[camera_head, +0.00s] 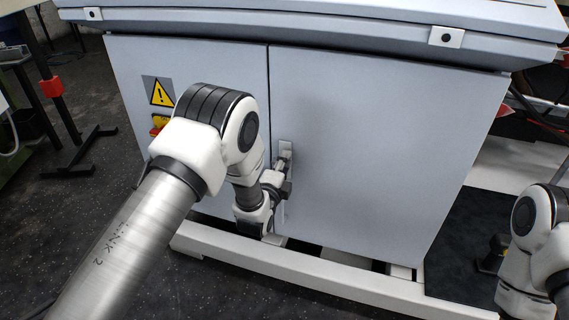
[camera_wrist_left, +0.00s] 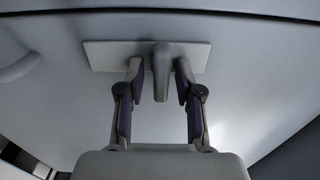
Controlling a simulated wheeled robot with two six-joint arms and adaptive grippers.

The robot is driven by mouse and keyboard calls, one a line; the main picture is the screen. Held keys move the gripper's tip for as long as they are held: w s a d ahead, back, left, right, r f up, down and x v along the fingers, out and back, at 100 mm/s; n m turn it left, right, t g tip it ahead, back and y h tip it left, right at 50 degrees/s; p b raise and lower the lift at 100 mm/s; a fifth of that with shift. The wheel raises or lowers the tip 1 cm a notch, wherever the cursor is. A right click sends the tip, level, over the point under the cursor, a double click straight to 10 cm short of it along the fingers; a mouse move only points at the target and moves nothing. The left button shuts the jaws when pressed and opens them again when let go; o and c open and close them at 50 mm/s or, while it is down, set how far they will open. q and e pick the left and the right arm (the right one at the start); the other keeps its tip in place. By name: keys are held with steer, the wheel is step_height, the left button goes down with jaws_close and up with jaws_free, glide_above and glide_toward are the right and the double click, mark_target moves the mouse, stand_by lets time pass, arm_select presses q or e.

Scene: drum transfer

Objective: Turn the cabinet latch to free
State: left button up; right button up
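The cabinet latch is a grey handle on an upright plate (camera_head: 285,148) by the seam between the two pale doors. In the left wrist view the plate (camera_wrist_left: 103,55) lies lengthwise, and the handle (camera_wrist_left: 161,70) stands out from it. My left gripper (camera_wrist_left: 161,82) has one finger on each side of the handle, with a visible gap on both sides. In the head view my left gripper (camera_head: 283,180) is at the latch, partly hidden by its own wrist. A dark part at the right edge seems to be my right gripper (camera_head: 492,255); its fingers are not clear.
The cabinet's right door (camera_head: 375,150) and left door (camera_head: 225,75) look closed. A yellow warning sign (camera_head: 160,92) is on the left door. A white base rail (camera_head: 330,280) runs along the floor below. A dark stand with a red part (camera_head: 52,87) is at the left.

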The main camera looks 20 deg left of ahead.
arm_select(q)
steer(key=s, duration=1.2)
steer(key=shift+a, duration=0.2)
